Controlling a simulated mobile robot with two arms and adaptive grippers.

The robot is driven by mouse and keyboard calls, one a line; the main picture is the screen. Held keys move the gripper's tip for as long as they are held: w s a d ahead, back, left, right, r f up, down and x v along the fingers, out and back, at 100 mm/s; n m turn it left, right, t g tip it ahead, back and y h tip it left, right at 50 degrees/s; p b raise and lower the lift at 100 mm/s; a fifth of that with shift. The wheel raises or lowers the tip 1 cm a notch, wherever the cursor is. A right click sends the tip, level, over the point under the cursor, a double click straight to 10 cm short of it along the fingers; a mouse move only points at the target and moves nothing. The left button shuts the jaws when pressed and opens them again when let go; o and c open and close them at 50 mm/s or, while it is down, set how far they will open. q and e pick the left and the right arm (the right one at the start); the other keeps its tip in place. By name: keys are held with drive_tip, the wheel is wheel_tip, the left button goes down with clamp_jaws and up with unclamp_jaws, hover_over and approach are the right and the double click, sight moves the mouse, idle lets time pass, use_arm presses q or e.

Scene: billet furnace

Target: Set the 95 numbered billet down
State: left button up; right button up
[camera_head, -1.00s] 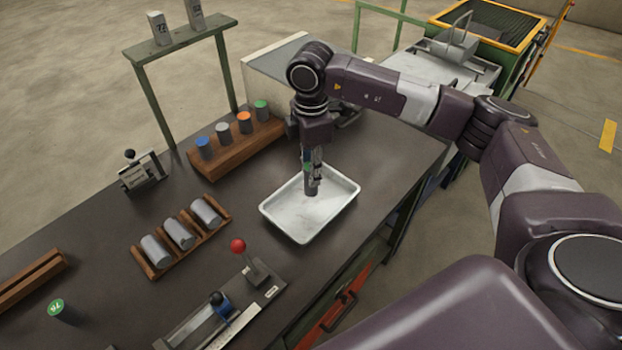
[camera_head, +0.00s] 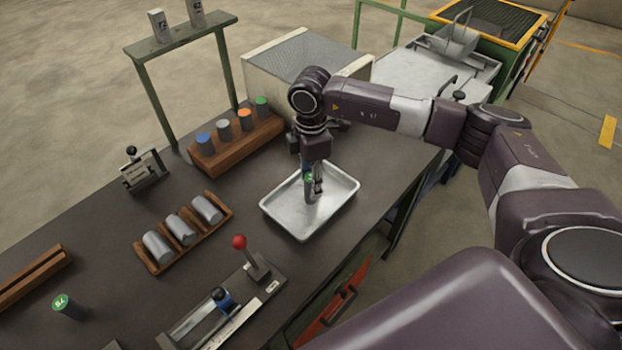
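My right gripper (camera_head: 315,180) points down over the metal tray (camera_head: 338,211) on the dark bench. It is shut on an upright dark grey billet with a green top (camera_head: 309,192); the number on that top is too small to read. The lower end of the billet is inside the tray outline, at or just above its floor; I cannot tell whether it touches. Another green-topped billet, marked 76 (camera_head: 68,307), stands at the bench's front left. My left gripper is not in view.
A wooden rack with several coloured-top billets (camera_head: 237,144) stands behind the tray. A rack of three lying grey billets (camera_head: 182,231) is to its left. A red-knobbed lever (camera_head: 240,242) stands in front. A mesh-topped box (camera_head: 300,58) is behind my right arm.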

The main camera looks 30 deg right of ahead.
drive_tip(key=shift+r, duration=0.55)
wheel_tip(320, 180, up, 11)
drive_tip(key=b, duration=0.3)
drive_tip(key=shift+s, duration=0.1)
idle(0.3)
